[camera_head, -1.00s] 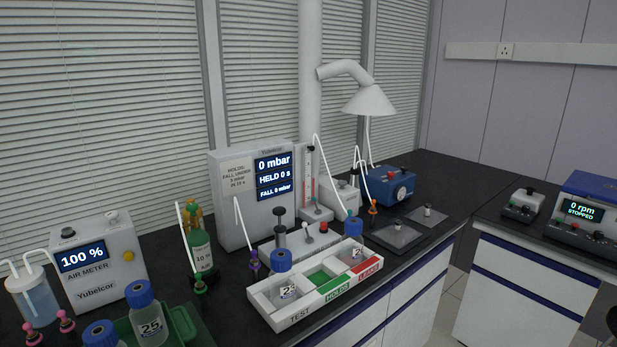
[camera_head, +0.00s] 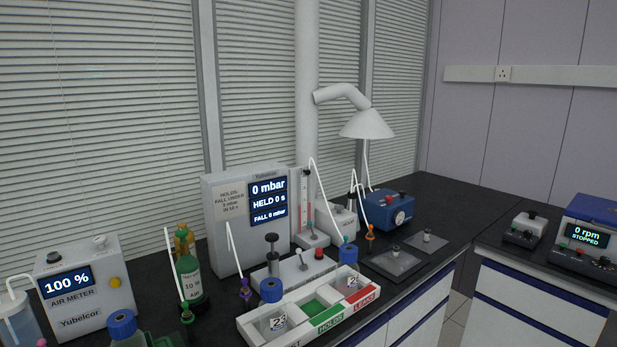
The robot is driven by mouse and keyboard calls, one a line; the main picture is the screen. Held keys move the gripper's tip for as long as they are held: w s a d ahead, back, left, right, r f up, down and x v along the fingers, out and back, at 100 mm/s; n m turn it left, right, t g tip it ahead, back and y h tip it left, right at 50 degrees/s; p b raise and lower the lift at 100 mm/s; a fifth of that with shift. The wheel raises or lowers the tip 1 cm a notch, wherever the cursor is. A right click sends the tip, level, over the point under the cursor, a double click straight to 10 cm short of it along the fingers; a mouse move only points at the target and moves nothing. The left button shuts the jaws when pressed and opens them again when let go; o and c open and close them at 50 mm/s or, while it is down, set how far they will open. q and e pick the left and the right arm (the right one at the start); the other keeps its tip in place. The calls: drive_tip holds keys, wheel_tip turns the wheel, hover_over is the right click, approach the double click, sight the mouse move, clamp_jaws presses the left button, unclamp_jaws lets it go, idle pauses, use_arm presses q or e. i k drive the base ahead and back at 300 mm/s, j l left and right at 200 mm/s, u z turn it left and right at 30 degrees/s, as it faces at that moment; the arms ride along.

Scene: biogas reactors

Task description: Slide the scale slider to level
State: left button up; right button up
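An upright scale (camera_head: 305,200) with red marks stands on a small grey base, right of the pressure unit (camera_head: 230,238). It is small in the head view, and I cannot tell which part is its slider or where that sits. The pressure unit's displays (camera_head: 268,201) read 0 mbar, HELD 0 s and FALL 0 mbar. Neither of my grippers is in view.
In front is a white tray (camera_head: 335,313) marked HOLDS and LEAKS; blue-capped bottles are in its left and right compartments. A green bottle (camera_head: 188,275) and air meter (camera_head: 85,290) stand left. A blue device (camera_head: 388,210) and lamp-like hood (camera_head: 367,125) are behind right.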

sight(303, 172)
drive_tip(key=i+l+u, duration=0.25)
drive_tip(key=l, duration=0.35)
drive_tip(key=i+l+u, duration=0.25)
drive_tip(key=l, duration=0.4)
drive_tip(key=l+u, duration=0.25)
drive_tip(key=l, duration=0.4)
drive_tip(key=i+l+u, duration=0.1)
drive_tip(key=l+u, duration=0.15)
drive_tip(key=l, duration=0.5)
